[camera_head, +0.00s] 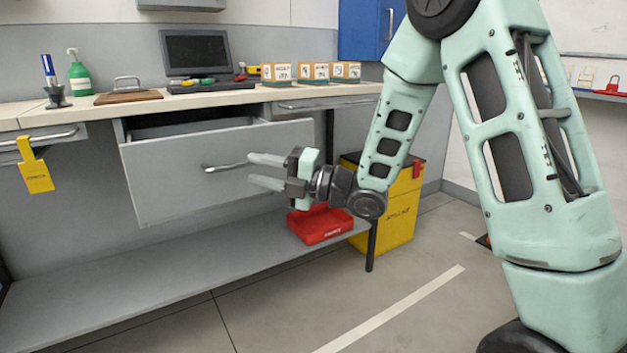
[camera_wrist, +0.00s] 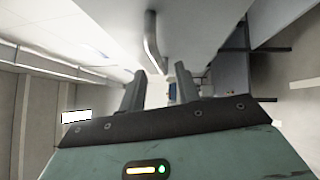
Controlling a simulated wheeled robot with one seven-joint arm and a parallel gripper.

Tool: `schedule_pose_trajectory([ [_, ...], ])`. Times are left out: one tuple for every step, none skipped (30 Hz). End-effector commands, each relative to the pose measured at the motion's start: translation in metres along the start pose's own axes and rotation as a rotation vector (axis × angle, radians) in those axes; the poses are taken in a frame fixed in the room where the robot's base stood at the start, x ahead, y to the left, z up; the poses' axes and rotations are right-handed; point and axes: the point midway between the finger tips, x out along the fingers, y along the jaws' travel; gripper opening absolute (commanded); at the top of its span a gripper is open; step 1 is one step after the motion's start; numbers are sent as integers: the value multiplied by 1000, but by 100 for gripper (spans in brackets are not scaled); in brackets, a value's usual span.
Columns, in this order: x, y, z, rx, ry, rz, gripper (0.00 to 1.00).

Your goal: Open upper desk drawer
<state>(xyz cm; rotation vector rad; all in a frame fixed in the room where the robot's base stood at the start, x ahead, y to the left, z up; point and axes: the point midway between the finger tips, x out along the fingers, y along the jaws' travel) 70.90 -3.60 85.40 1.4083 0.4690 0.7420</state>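The upper desk drawer (camera_head: 170,172) is a grey box under the desktop, pulled well out, with its open top showing. Its bar handle (camera_head: 226,166) is on the front face and also shows in the wrist view (camera_wrist: 152,45). My gripper (camera_head: 265,171) is in front of the drawer, to the right of the handle, with its fingers pointing left toward the handle's right end. The two fingers are apart and nothing shows between them. In the wrist view my gripper (camera_wrist: 160,85) is open, with the handle ahead of the fingertips and apart from them.
A yellow tag (camera_head: 35,173) hangs at the left. A red tray (camera_head: 320,225) sits on the lower shelf, beside a yellow bin (camera_head: 400,210). Floor in front is clear.

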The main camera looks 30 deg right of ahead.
Motion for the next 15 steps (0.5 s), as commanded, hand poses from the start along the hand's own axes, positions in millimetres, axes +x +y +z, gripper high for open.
schedule_pose_trajectory([
  [-13,0,1,1,-4,-3,32],
  [-20,0,2,1,-6,-2,32],
  [-30,0,1,2,-5,-3,32],
  [-37,0,2,1,-6,-2,32],
  [-44,-1,2,1,-6,-4,32],
  [-54,0,1,1,-6,-3,32],
  [-61,0,1,2,-7,-3,32],
  [-68,-1,1,2,-6,-3,32],
  [-78,-1,2,1,-7,-3,32],
  [-84,-1,1,2,-7,-3,32],
  [-91,-1,1,3,-6,-2,32],
  [-99,-1,2,1,-7,-3,32],
  [-105,-1,2,1,-6,-3,32],
  [-110,-1,1,1,-6,-2,32],
  [-117,-1,1,2,-6,-2,32],
])
